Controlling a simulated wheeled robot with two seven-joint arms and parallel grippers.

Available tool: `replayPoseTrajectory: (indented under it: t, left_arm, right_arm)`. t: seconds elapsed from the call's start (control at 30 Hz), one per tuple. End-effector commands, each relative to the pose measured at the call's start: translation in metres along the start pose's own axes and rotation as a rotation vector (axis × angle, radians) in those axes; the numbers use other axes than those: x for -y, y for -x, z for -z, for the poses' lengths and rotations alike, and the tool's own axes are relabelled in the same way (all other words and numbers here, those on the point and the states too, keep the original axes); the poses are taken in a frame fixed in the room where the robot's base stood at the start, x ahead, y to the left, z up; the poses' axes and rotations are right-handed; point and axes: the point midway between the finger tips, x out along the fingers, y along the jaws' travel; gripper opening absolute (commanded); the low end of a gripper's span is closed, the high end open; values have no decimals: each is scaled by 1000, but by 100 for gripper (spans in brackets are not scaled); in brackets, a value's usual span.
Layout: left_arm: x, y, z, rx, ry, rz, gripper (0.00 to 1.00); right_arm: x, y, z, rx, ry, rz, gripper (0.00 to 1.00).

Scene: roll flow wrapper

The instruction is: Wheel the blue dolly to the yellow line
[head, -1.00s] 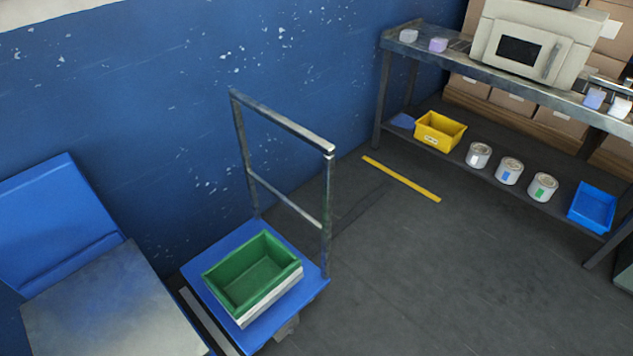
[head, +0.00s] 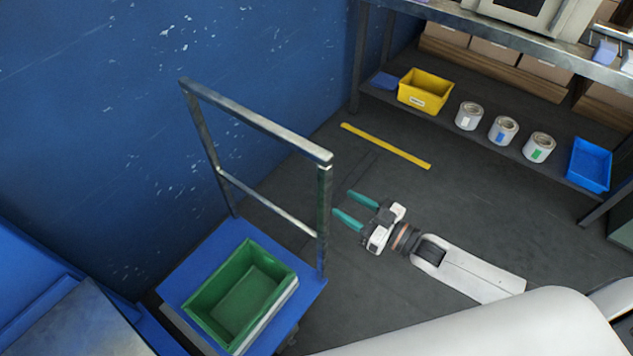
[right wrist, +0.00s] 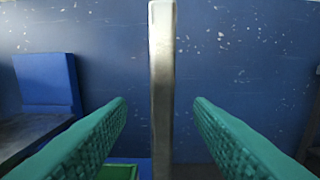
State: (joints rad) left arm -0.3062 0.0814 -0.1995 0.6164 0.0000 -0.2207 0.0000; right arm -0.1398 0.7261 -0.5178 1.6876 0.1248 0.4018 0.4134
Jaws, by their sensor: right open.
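The blue dolly (head: 313,292) stands on the floor by the blue wall, with a grey metal push handle (head: 262,126) rising from its far side. A green crate (head: 201,313) sits on its deck. The yellow line (head: 386,146) lies on the floor beyond the dolly, in front of the shelf. My right gripper (head: 342,206) is open and empty just right of the handle's right post. In the right wrist view the post (right wrist: 162,90) stands upright between the two green fingers, with gaps on both sides. My left gripper is not in view.
A metal shelf (head: 356,60) at the back right carries a yellow bin (head: 426,90), several cans and a blue bin (head: 590,165) on its lower level. A blue and grey object (head: 70,318) is close left of the dolly. Floor between dolly and line is clear.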

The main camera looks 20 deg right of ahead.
Motion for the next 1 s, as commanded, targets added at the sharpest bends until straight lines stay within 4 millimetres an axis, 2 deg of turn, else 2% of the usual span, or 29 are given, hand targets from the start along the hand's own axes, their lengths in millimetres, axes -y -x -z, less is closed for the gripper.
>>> replayPoseTrajectory:
  t: [0.03, 0.17, 0.4, 0.6, 0.87, 1.0]
  left_arm:
    - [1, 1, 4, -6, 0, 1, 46]
    - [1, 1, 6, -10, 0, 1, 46]
    - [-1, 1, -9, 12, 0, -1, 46]
    - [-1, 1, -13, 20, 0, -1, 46]
    - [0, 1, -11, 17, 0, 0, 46]
    - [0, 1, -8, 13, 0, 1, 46]
  right_arm:
    - [1, -13, -2, 6, 1, 1, 47]
    - [1, -40, -1, 4, 1, 2, 47]
    - [1, -77, 0, 2, 1, 2, 47]
    - [1, -88, 1, -1, 0, 2, 47]
    - [1, -89, 1, -2, 1, 2, 47]
    - [1, -89, 1, -2, 1, 2, 24]
